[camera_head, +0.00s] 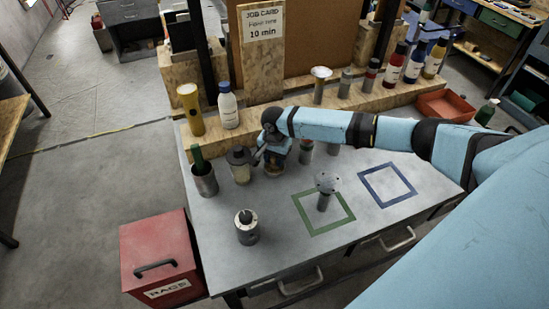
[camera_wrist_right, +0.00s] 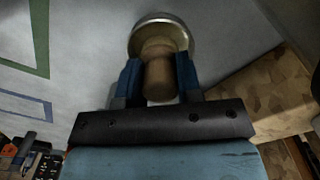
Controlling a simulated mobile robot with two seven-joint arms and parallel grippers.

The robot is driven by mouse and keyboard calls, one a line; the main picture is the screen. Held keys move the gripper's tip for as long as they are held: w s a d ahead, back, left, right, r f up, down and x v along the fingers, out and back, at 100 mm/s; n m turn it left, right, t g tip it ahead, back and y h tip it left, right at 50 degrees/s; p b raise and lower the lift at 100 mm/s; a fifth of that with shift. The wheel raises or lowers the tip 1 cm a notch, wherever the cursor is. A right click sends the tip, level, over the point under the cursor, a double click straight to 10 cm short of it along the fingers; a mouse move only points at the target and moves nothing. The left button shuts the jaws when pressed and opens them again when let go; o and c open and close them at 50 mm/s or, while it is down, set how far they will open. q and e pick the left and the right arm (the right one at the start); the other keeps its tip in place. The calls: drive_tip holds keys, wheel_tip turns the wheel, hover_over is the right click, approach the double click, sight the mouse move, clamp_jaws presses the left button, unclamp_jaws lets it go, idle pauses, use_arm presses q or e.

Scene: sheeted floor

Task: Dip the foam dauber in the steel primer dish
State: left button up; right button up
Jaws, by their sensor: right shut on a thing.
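My right gripper (camera_head: 260,155) reaches over the left part of the grey bench. In the right wrist view its blue fingers (camera_wrist_right: 158,82) are shut on a tan, rounded handle (camera_wrist_right: 158,76), which I take to be the dauber's. A round metallic rim with a brownish inside (camera_wrist_right: 160,30) lies just beyond the handle. I cannot tell whether this is the dish or part of the held thing, nor whether they touch. In the head view a dark-topped, pale-bodied vessel (camera_head: 240,170) stands close left of the gripper. The foam end is not clear. My left gripper is not in view.
A steel cup (camera_head: 204,183) holds a green bottle. A grey cylinder (camera_head: 247,230) stands in front. A round-headed post (camera_head: 324,200) stands inside the green square (camera_head: 340,224). The blue square (camera_head: 388,203) is empty. Bottles line the wooden shelf (camera_head: 270,116) behind.

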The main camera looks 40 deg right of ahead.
drive_tip(key=shift+f, duration=0.15)
drive_tip(key=shift+f, duration=0.3)
idle(0.5)
drive_tip(key=shift+f+p, duration=0.1)
drive_tip(key=shift+p, duration=0.4)
idle(2.1)
wheel_tip(320, 180, up, 5)
drive_tip(key=p, duration=0.6)
drive_tip(key=shift+r, duration=1)
drive_tip(key=shift+r, duration=0.1)
